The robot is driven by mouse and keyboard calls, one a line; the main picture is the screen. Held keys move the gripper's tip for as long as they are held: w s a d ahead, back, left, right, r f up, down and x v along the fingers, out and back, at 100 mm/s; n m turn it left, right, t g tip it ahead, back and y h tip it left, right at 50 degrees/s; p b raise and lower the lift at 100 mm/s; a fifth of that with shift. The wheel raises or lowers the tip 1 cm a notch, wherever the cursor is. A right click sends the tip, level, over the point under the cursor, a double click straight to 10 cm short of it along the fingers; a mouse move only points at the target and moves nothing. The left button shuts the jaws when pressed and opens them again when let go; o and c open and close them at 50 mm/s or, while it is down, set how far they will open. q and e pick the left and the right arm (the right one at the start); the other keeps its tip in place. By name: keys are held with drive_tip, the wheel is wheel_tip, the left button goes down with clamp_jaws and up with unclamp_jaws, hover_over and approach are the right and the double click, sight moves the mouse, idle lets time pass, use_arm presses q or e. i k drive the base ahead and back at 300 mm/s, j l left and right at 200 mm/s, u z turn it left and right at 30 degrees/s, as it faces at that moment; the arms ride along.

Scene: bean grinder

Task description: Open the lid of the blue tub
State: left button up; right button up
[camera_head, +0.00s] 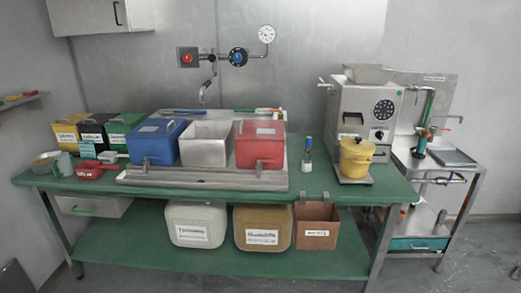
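The blue tub (151,148) stands on the green-topped bench, at the left end of a row of three tubs in a grey metal tray. Its blue top (160,127) appears to cover it, so its inside does not show. A small fitting shows low on its front. Neither of my grippers is in view, and nothing touches the blue tub.
A white tub (205,153) and a red tub (261,152) stand right of the blue tub. Labelled boxes (92,135) and small scoops stand left. A grinder machine (362,112) with a yellow pot (356,158) stands right. The tray's front edge (200,182) is clear.

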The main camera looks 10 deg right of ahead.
sight(152, 128)
drive_tip(key=z, duration=0.3)
drive_tip(key=i+j+z, duration=0.15)
drive_tip(key=z, duration=0.2)
drive_tip(key=i+j+z, duration=0.15)
drive_tip(key=z, duration=0.2)
drive_tip(key=j+z, duration=0.35)
drive_tip(key=i+j+z, duration=0.1)
drive_tip(key=j, duration=0.25)
drive_tip(key=i+j+z, duration=0.15)
drive_tip(key=j, duration=0.2)
drive_tip(key=j+z, duration=0.1)
drive_tip(key=j, duration=0.25)
drive_tip(key=i+j, duration=0.1)
drive_tip(key=j, duration=0.4)
drive_tip(key=i+j+z, duration=0.15)
drive_tip(key=j, duration=0.4)
drive_tip(key=k, duration=0.05)
